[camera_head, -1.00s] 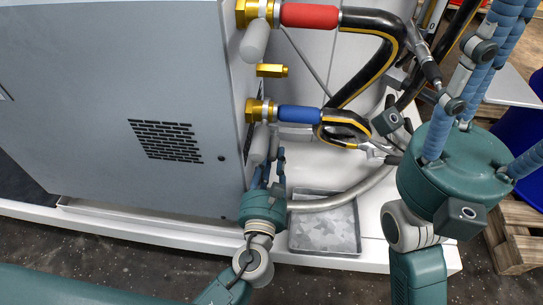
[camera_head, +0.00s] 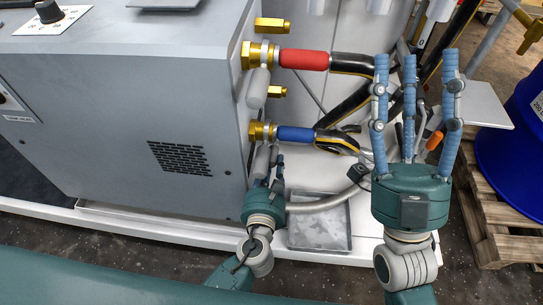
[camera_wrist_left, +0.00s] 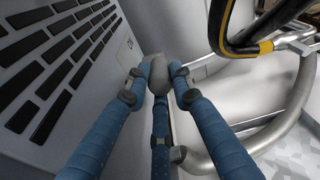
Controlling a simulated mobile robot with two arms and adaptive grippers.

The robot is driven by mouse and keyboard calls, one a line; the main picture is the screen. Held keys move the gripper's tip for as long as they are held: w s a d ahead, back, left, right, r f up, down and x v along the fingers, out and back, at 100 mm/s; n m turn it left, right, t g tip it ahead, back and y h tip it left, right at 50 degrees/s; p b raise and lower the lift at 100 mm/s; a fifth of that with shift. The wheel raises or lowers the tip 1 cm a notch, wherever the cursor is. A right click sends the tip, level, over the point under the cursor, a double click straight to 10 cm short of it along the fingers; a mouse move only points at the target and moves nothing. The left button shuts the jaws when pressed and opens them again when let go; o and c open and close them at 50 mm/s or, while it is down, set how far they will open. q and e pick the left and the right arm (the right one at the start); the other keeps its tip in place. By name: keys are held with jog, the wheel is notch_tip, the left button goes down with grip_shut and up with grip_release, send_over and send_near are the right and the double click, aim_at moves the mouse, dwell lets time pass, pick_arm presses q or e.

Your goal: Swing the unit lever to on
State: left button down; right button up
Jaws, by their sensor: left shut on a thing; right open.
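The grey unit (camera_head: 120,110) fills the left of the head view, with brass fittings on its right side. A grey lever (camera_head: 263,158) hangs at the lower fitting, beside the blue-sleeved hose (camera_head: 297,135). My left gripper (camera_head: 270,170) is shut on this lever from below; the lever's rounded grey end (camera_wrist_left: 159,76) shows between the fingers in the left wrist view. A second grey lever (camera_head: 258,88) hangs down at the upper fitting, beside the red-sleeved hose (camera_head: 304,60). My right gripper (camera_head: 414,62) is open and empty, fingers pointing away, right of the hoses.
A metal drip tray (camera_head: 322,228) lies on the white base beside my left gripper. A curved metal pipe (camera_head: 330,203) passes over it. A blue drum (camera_head: 515,130) stands on a wooden pallet (camera_head: 490,215) at the right. A dial (camera_head: 50,14) is on the unit's top.

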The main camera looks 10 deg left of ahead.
pick_arm(q)
jog(key=shift+w+r+p, duration=0.1)
jog(key=shift+r+p, duration=0.35)
jog(key=shift+p, duration=0.3)
jog(key=shift+r+g+p, duration=0.1)
jog(key=shift+g+p, duration=0.2)
jog(key=shift+p, duration=0.45)
pick_arm(e)
jog(key=w+f+g+h, duration=0.3)
jog(key=w+f+g, duration=0.45)
jog(key=f, duration=0.45)
pick_arm(q)
jog(key=shift+w+p, duration=0.1)
jog(key=shift+p, duration=0.95)
pick_arm(e)
notch_tip(320, 180, down, 12)
jog(key=d+g+h, duration=0.1)
jog(key=g, duration=0.4)
jog(key=shift+s+d+g+h, duration=0.15)
jog(key=shift+s+g+h, duration=0.2)
jog(key=shift+s+h, duration=0.05)
jog(key=shift+r, duration=0.1)
pick_arm(q)
jog(key=c, duration=1.5)
grip_release()
jog(key=v, duration=1.2)
jog(key=shift+r, duration=0.2)
